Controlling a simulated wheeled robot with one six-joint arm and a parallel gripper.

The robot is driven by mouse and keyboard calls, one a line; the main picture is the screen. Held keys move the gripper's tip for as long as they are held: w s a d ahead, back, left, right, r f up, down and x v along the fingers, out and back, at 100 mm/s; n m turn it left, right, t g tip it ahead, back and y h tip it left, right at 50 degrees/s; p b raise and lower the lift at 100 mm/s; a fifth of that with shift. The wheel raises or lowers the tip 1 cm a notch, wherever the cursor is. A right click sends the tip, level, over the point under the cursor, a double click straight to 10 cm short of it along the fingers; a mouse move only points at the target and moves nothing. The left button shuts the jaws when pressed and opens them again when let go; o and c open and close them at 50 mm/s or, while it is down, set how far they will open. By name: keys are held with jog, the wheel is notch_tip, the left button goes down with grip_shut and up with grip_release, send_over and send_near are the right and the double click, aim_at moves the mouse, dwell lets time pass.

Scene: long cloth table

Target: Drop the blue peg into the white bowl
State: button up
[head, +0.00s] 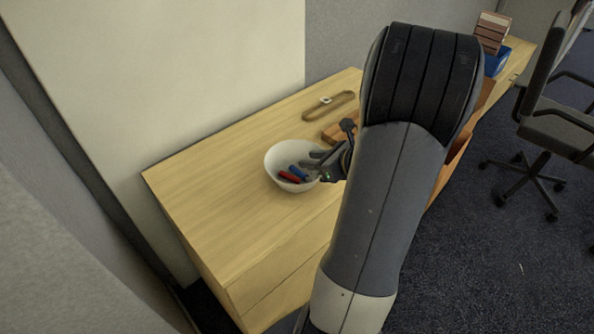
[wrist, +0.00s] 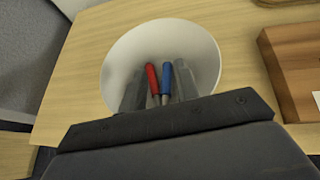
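The white bowl (head: 274,159) stands on the wooden table and fills the upper middle of the wrist view (wrist: 135,48). The blue peg (head: 299,172) and a red peg (head: 289,178) appear inside it, side by side. In the wrist view the blue peg (wrist: 167,78) is right of the red peg (wrist: 152,78). My gripper (head: 309,165) is at the bowl's right side, its fingers reaching over the rim. In the wrist view its fingers (wrist: 158,85) are spread, with both pegs showing between them and gaps beside them. The lower peg ends are partly hidden by my gripper.
A brown wooden block or tray (wrist: 290,70) lies right of the bowl. A tan loop (head: 328,103) lies farther back on the table (head: 215,175). A blue bin (head: 496,62) stands at the far end. The table left of the bowl is clear.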

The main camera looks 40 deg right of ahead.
jog(key=shift+o, duration=1.1)
jog(key=shift+s+d, duration=0.1)
jog(key=p+v, duration=0.1)
jog(key=v, duration=0.9)
jog(key=shift+s+r, duration=0.15)
jog(key=shift+s, duration=0.1)
jog(key=b+x, duration=0.1)
jog(key=x, duration=0.9)
jog(key=shift+w, duration=0.25)
jog(key=shift+w+r+p, duration=0.1)
jog(key=shift+r+p, duration=1.5)
jog(key=shift+r, duration=0.1)
jog(key=shift+f, duration=0.1)
